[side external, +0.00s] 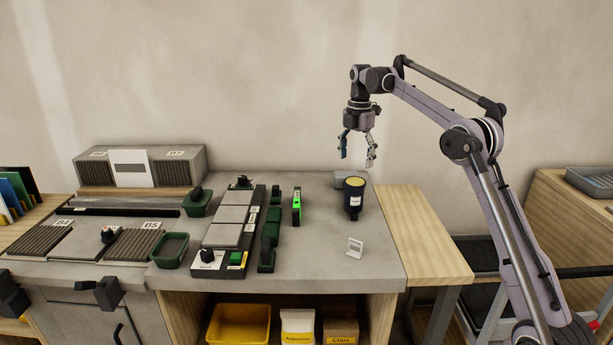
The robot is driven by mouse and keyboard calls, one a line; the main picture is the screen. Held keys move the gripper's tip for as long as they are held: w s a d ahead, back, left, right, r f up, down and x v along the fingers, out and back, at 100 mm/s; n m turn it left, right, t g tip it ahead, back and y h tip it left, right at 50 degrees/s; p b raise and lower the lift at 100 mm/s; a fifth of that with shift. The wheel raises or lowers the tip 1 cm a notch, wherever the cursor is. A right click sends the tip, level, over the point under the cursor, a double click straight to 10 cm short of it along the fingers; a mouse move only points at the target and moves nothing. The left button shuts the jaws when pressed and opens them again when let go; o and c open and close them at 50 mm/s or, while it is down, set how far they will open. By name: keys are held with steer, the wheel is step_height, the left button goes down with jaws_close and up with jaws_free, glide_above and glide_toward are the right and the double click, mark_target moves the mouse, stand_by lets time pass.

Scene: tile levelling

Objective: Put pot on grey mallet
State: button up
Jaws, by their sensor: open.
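A dark blue pot (354,201) with a tan top and a white label stands upright on the grey worktop, right of centre. A small grey block-like thing (341,179) lies just behind it and to its left, partly hidden by the pot. It may be the grey mallet, but I cannot make out a handle. My gripper (357,157) hangs above and behind the pot in the picture, pointing down. Its fingers are spread, with nothing between them, and it appears clear of both things.
A green and black level (297,206) and dark green blocks (271,227) lie left of the pot, beside a rail of grey tiles (228,232). A small white card (355,247) stands in front. The worktop (325,260) around the card is clear.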

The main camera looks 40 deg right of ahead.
steer(key=shift+a+r, duration=0.2)
steer(key=shift+r, duration=0.25)
steer(key=s+a+r+m+t, duration=0.2)
steer(key=s+a+m, duration=0.2)
steer(key=a, duration=0.4)
steer(key=s+a+r+m+t, duration=0.1)
steer(key=s+a+r+m, duration=0.1)
steer(key=s+a+m, duration=0.4)
steer(key=s+a+f+m+t, duration=0.4)
steer(key=s+a+f+m, duration=0.4)
steer(key=s+a+f, duration=0.3)
steer(key=s+a, duration=0.1)
steer(key=s, duration=0.2)
steer(key=shift+s+f, duration=0.35)
